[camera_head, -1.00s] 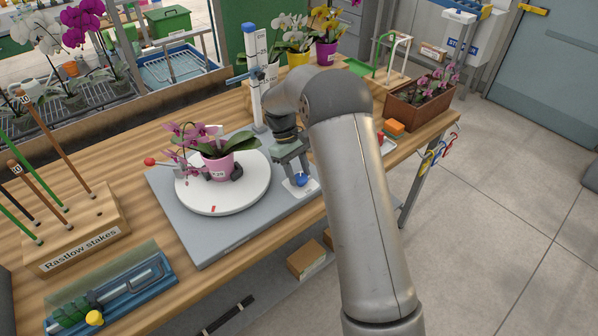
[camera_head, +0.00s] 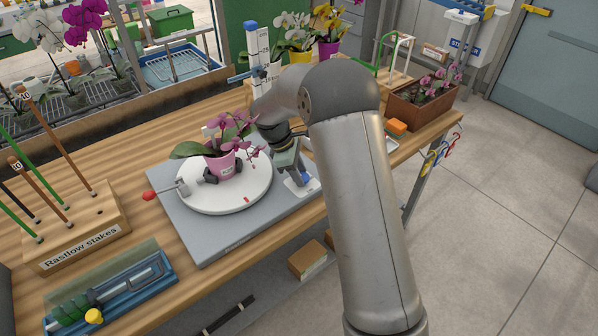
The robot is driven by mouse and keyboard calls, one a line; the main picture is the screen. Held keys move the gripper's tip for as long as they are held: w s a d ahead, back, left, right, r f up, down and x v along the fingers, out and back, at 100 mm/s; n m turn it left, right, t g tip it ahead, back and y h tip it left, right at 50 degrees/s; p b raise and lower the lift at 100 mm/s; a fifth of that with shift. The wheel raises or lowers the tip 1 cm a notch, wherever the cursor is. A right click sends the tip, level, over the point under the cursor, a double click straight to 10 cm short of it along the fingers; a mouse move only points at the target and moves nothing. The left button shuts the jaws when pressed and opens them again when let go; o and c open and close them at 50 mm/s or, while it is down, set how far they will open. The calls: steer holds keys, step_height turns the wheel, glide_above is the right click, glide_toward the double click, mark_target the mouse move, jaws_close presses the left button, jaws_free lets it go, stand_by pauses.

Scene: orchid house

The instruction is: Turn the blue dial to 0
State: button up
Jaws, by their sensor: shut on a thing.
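The blue dial (camera_head: 304,181) sits on a pale plate at the right corner of the grey base. My gripper (camera_head: 300,177) reaches down over it from above and is shut on it. The fingers cover most of the dial, and its marks cannot be read. On the same base is a round white turntable (camera_head: 205,205) with a small red mark near its front rim. A pink pot (camera_head: 221,166) with a purple orchid stands on the turntable, held between dark clamps.
A red-knobbed lever (camera_head: 149,195) juts out at the left of the base. A blue-topped white post (camera_head: 257,55) stands behind. A stake block (camera_head: 75,228) and a blue tool tray (camera_head: 112,297) lie to the left. A planter (camera_head: 418,108) stands at the right.

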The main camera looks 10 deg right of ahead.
stand_by(0.5)
steer(key=o, duration=1)
steer(key=shift+c, duration=0.2)
steer(key=shift+r, duration=0.1)
steer(key=v, duration=1.7)
steer(key=shift+r+b, duration=0.2)
steer(key=shift+b, duration=0.2)
steer(key=s+d+r+m+y, duration=0.1)
steer(key=s+d+m, duration=0.15)
steer(key=s, duration=0.45)
steer(key=s+d+m+y, duration=0.1)
steer(key=s+d+m, duration=0.15)
steer(key=s, duration=0.55)
steer(key=s+d+f+m+t+y, duration=0.1)
steer(key=s+f+m, duration=0.2)
steer(key=s, duration=0.6)
steer(key=s+d+f+m+y, duration=0.1)
steer(key=s+f+m, duration=0.3)
steer(key=s, duration=0.5)
steer(key=shift+s+m+t, duration=0.35)
steer(key=shift+m+t, duration=0.05)
steer(key=shift+m, duration=0.6)
